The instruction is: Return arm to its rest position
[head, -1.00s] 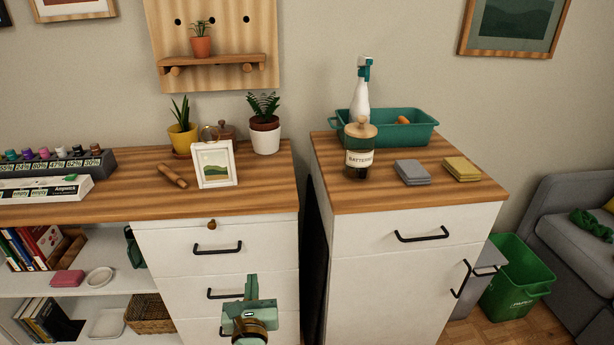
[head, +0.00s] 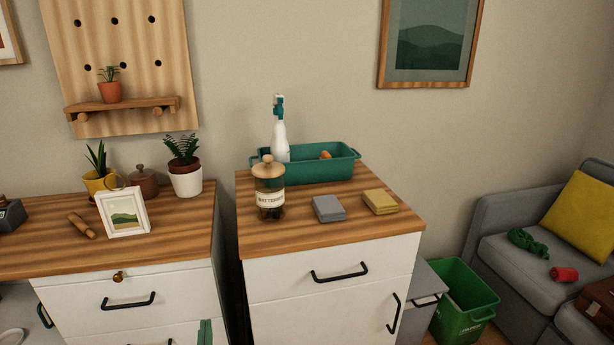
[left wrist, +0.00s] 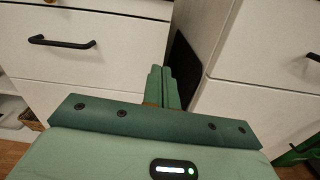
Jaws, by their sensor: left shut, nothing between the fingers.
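My left gripper (head: 205,332) shows only as green fingertips at the bottom edge of the head view, in front of the white drawers. In the left wrist view its two green fingers (left wrist: 162,88) lie together, shut and empty. They point toward the gap between the drawer unit (left wrist: 95,60) and the white cabinet (left wrist: 265,75) and touch nothing that I can see. Most of the left arm is outside the head view. My right gripper is not in view.
The wooden desktop (head: 170,250) holds a photo frame (head: 124,213) and potted plants. The cabinet top (head: 300,228) holds a battery jar (head: 269,190), a green bin (head: 335,163) and folded cloths. A green waste bin (head: 463,305) stands on the floor beside the sofa (head: 510,220).

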